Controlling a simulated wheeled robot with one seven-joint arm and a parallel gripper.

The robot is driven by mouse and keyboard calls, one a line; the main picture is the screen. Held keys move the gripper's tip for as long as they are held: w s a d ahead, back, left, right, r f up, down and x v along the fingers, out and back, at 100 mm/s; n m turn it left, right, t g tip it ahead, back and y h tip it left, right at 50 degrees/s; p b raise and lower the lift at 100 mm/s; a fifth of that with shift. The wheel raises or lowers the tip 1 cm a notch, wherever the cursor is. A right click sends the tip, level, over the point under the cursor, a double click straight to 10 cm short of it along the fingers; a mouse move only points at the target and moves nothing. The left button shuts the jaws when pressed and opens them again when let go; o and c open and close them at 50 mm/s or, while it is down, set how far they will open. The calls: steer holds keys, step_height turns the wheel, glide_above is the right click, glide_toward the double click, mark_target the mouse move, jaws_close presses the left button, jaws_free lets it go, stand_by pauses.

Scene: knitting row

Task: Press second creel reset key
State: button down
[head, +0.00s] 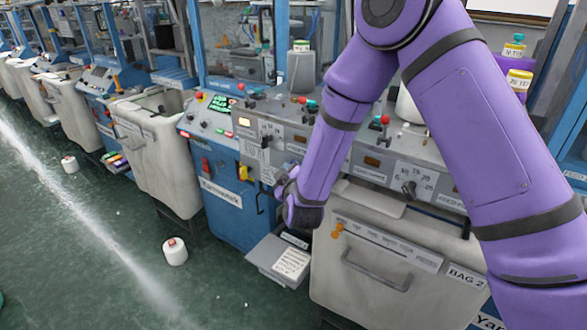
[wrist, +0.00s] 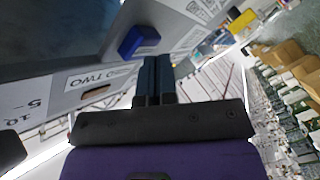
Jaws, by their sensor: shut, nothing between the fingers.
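In the wrist view, my gripper (wrist: 151,62) is shut and empty, its two dark fingers side by side. A blue block-shaped key (wrist: 138,40) sticks out of the grey panel (wrist: 70,100) just beyond the fingertips, slightly left. I cannot tell whether the tips touch it. A white label (wrist: 92,80) ending in "TWO" is on the panel to the left of the fingers. In the head view, my purple wrist is low in front of the grey control panels (head: 280,130); the fingertips and the blue key are hidden there.
A yellow block (wrist: 243,20) is farther along in the wrist view. In the head view, a yellow handle (head: 244,173) and red handle (head: 206,166) are on the blue machine. The "BAG 2" bin (head: 375,280) stands below the arm. A yarn cone (head: 175,252) lies on the open green floor.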

steer(key=shift+d, duration=0.1)
stand_by(0.4)
steer(key=shift+w+d, duration=0.2)
steer(key=shift+w, duration=0.15)
stand_by(0.3)
steer(key=shift+s+a, duration=0.15)
steer(key=shift+s, duration=0.15)
steer(key=s+a, duration=0.3)
steer(key=s, duration=0.1)
steer(key=shift+s+a, duration=0.4)
stand_by(0.7)
